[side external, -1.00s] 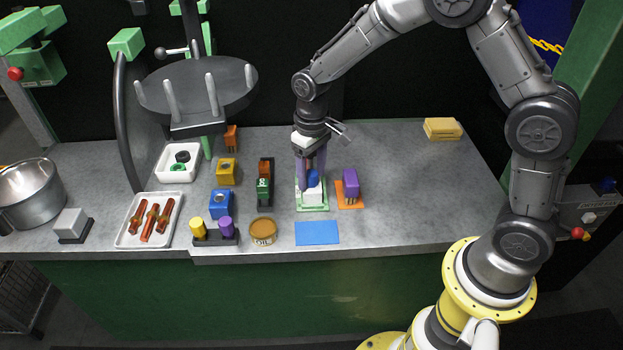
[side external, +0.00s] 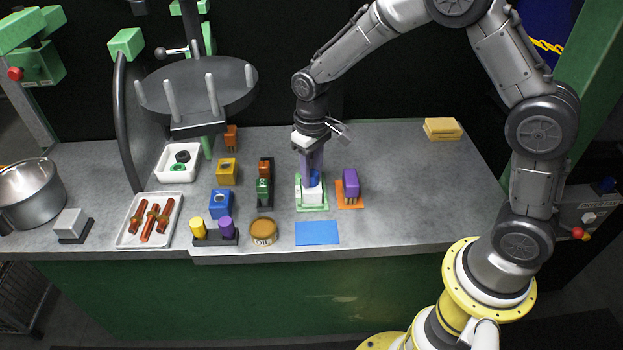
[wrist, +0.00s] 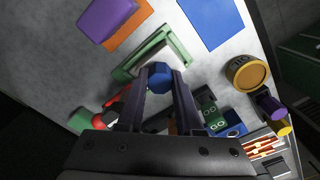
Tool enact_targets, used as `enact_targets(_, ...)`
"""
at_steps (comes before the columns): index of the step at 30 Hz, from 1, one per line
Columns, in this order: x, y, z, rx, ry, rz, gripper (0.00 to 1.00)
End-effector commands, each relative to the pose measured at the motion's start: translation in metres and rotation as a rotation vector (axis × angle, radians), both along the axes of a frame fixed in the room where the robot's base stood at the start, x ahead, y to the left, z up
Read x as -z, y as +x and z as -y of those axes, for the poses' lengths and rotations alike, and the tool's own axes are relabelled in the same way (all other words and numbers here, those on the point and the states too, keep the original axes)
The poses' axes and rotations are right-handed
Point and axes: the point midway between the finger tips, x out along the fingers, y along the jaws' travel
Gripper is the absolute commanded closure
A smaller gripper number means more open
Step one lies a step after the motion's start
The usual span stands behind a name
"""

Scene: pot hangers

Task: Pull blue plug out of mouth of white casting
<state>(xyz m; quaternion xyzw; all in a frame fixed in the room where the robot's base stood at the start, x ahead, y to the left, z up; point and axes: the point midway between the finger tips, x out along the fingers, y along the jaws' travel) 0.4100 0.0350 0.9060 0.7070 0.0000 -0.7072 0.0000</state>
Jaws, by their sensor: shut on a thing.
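The white casting (side external: 311,195) stands on a green-framed mat (side external: 312,208) near the middle of the bench. The blue plug (side external: 315,178) is at the top of the casting; in the wrist view the plug (wrist: 159,76) sits between my fingertips. My gripper (side external: 312,172) points down over the casting and is shut on the plug. The gripper also shows in the wrist view (wrist: 160,82). The fingers hide part of the plug, and I cannot tell how deep it sits in the mouth.
A purple block (side external: 350,182) on an orange mat (side external: 349,202) stands close to the right. A flat blue mat (side external: 317,233) lies in front. Orange and green blocks (side external: 264,188) and a brown-lidded tin (side external: 263,231) are to the left. The bench's right side is largely clear.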

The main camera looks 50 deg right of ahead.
Motion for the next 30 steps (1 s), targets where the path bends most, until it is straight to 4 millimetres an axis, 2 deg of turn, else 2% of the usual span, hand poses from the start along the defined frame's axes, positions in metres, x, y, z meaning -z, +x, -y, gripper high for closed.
enact_targets(30, -0.014, 0.001, 0.000, 0.000, 0.000, 0.002, 1.00)
